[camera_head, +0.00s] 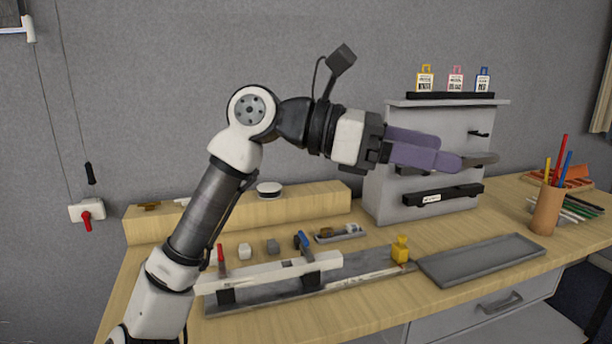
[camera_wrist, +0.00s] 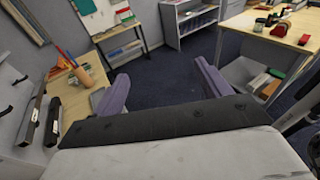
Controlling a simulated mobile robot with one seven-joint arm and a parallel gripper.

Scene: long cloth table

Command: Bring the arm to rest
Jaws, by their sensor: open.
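My arm rises from the lower left in the head view and bends over the wooden table (camera_head: 300,326). My gripper (camera_head: 470,160) is held level above the table, in front of the grey upright rack (camera_head: 395,200), pointing right. Its purple fingers also show spread apart in the wrist view (camera_wrist: 165,85), with nothing between them. I cannot tell from the head view whether a finger touches the rack.
A grey tray (camera_head: 480,259), a yellow object (camera_head: 400,249) and a pencil cup (camera_head: 546,208) stand right of centre. A white bar (camera_head: 275,272) lies in front. Tagged items (camera_head: 455,79) stand on the rack. In the wrist view, open floor (camera_wrist: 165,70) lies beyond the fingers.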

